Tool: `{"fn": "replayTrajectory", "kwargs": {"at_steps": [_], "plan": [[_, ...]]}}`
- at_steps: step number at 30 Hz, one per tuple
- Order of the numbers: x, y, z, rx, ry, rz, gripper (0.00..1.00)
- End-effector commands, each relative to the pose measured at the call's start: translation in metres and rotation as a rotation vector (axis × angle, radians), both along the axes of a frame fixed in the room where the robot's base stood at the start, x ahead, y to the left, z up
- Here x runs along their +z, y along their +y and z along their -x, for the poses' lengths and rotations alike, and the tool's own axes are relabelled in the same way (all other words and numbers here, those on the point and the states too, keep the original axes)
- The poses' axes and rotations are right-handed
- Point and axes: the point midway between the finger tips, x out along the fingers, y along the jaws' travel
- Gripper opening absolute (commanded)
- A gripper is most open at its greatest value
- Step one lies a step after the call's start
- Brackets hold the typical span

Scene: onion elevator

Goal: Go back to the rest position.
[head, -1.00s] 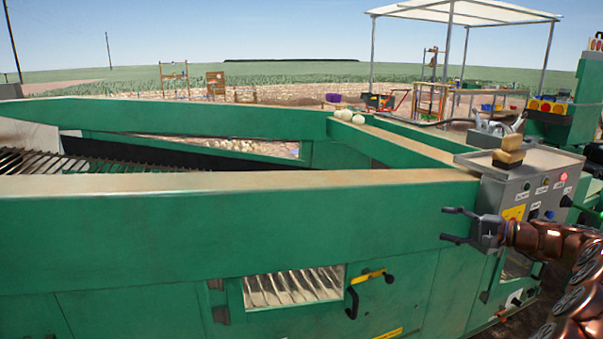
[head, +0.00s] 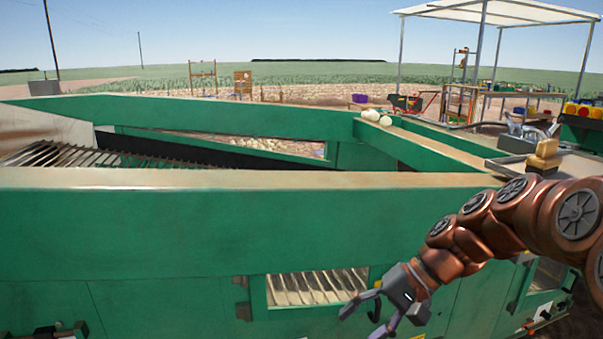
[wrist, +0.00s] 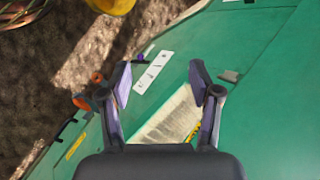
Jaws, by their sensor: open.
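My gripper (head: 362,318) is at the lower middle right in the head view, in front of the green machine (head: 200,230). Its fingers are spread with nothing between them. My copper-coloured arm reaches in from the right and hides part of the machine's control box. In the wrist view my gripper (wrist: 165,90) is open and empty, above the machine's green side (wrist: 265,70) and its barred window (wrist: 175,118).
A block (head: 544,155) and a grey tool holder (head: 518,143) are on the machine's right end. Brown ground (wrist: 40,60) and a yellow object (wrist: 110,5) show in the wrist view.

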Motion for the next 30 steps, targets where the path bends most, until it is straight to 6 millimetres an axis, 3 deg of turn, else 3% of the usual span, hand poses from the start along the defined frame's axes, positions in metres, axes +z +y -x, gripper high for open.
{"fn": "replayTrajectory", "kwargs": {"at_steps": [1,7,15,21,28,30], "plan": [[-0.005,0.006,0.02,0.034,0.01,0.042,0.63],[-0.029,0.006,0.089,0.144,0.042,0.223,0.63],[-0.058,-0.022,0.175,0.266,0.076,0.463,0.63],[-0.071,-0.047,0.216,0.319,0.086,0.589,0.63],[-0.081,-0.073,0.25,0.36,0.094,0.701,0.63],[-0.062,-0.072,0.247,0.354,0.089,0.696,0.63]]}}
